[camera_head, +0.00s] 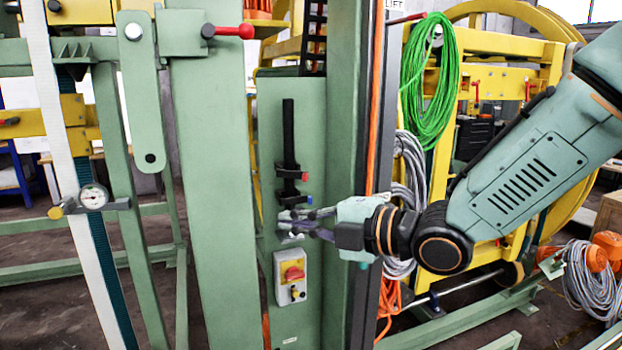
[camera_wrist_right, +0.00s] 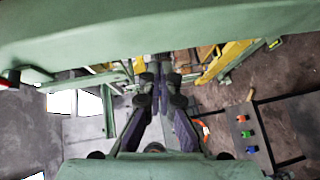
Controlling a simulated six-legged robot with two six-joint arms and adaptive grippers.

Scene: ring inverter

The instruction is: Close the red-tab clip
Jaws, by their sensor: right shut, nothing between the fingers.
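A small red tab (camera_head: 304,176) shows on a black clip around a dark upright rod (camera_head: 288,135) on the green panel. A blue tab (camera_head: 309,199) shows just below it. I cannot tell whether the red-tab clip is open or closed. My right gripper (camera_head: 287,225) is shut and empty, just below the clips; its fingers also show in the wrist view (camera_wrist_right: 160,78). My left gripper is out of view.
A grey box with a red-orange button (camera_head: 294,273) is fixed below my right gripper. A broad green post (camera_head: 345,110) stands right of the panel, and another green column (camera_head: 212,200) stands left. Green cable (camera_head: 428,75) hangs behind my right arm.

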